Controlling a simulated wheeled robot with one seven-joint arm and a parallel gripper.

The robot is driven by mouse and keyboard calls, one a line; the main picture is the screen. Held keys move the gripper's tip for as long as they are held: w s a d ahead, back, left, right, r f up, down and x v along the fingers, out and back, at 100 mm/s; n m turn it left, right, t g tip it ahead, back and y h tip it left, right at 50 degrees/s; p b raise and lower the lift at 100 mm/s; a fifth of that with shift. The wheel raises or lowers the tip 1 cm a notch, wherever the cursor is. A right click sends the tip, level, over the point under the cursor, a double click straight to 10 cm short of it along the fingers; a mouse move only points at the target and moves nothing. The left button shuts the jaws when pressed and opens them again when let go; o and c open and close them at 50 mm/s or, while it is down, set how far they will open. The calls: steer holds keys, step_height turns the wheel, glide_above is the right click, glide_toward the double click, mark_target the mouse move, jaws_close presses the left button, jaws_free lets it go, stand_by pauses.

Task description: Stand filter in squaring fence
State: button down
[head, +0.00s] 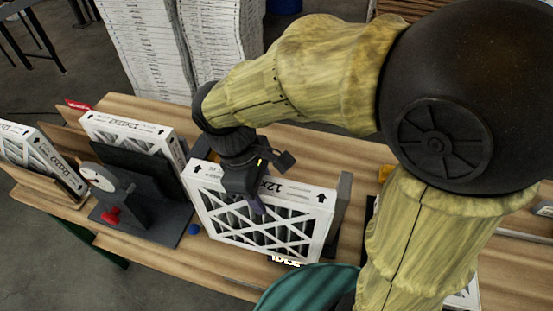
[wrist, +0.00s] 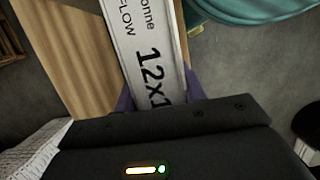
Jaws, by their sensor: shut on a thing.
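My gripper (head: 255,203) is shut on the top edge of a white-framed pleated filter (head: 300,238) marked "12x". The filter is upright, its crossed lattice face toward the front of the table. In the wrist view the purple fingertips (wrist: 158,95) straddle the filter's printed edge (wrist: 145,45). A grey upright plate (head: 342,195), perhaps part of the squaring fence, stands close behind the filter's right end. I cannot tell whether they touch, or whether the filter's bottom rests on anything. The filter hides most of what is behind and under it.
A dark fixture with a round dial (head: 108,178) and red knob stands left of the filter. Other filters (head: 35,155) lean in wooden slots at the far left. Tall white stacks (head: 180,40) stand behind the wooden table (head: 190,262). A green rounded thing (head: 310,288) is in front.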

steer(key=w+d+f+p, duration=0.2)
steer(key=w+d+p, duration=0.1)
steer(key=w, duration=0.7)
steer(key=shift+w+d+f+p, duration=0.2)
steer(key=shift+w+d+p, duration=0.2)
steer(key=shift+p, duration=0.1)
steer(key=shift+f+p, duration=0.7)
steer(key=shift+f, duration=1.75)
steer(key=c, duration=0.9)
jaws_free()
steer(key=shift+o, duration=0.3)
